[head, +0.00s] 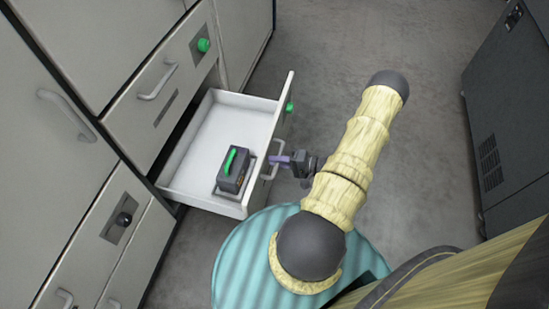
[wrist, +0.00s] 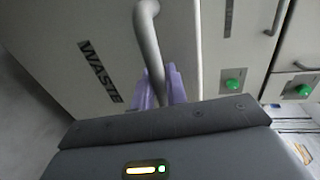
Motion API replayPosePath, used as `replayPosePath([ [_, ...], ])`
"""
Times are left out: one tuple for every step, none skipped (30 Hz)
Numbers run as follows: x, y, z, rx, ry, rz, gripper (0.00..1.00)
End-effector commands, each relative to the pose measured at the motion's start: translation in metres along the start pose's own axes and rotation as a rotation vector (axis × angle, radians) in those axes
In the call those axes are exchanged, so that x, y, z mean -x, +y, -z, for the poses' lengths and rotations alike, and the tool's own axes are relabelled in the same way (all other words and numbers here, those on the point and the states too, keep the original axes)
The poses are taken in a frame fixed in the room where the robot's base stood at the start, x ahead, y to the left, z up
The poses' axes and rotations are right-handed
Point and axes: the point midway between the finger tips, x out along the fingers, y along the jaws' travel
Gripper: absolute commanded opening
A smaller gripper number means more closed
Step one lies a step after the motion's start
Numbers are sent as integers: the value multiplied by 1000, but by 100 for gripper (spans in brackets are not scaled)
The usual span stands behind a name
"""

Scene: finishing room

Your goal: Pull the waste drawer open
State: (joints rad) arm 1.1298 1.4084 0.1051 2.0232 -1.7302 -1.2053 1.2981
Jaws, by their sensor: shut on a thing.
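The waste drawer (head: 197,137) stands pulled well out of the cabinet in the head view. Its front, marked WASTE, shows in the wrist view (wrist: 107,40). Its grey bar handle (wrist: 148,42) runs between the purple fingers of my gripper (wrist: 168,88), which is shut on it. In the head view my gripper (head: 283,161) is at the outside of the drawer front, at the handle. A dark box with a green handle (head: 234,168) sits inside the drawer, near its front. Part of the handle is hidden behind the fingers and gripper body.
Cabinet fronts (head: 73,50) with bar handles line the left. Green knobs (head: 203,45) show on the cabinet and the drawer front. A dark cabinet (head: 510,120) with vents stands at the right. Grey floor (head: 335,40) is clear beyond the drawer.

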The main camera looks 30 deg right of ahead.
Motion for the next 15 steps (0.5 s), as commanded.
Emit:
replayPosePath([
  [0,1,1,2,1,-2,0],
  [0,1,1,2,1,-2,0],
  [0,1,1,2,1,-2,0],
  [0,1,1,2,1,-2,0],
  [0,1,1,3,1,-2,0],
  [0,0,1,3,1,-2,0],
  [0,0,1,3,1,-2,0],
  [0,0,1,3,1,-2,18],
  [0,0,1,3,1,-2,26],
  [0,0,1,3,1,-2,32],
  [0,0,1,3,1,-2,33],
  [0,0,1,3,2,-2,33],
  [0,0,1,2,2,-1,33],
  [0,0,1,2,2,-1,33],
  [0,0,1,2,2,-1,33],
])
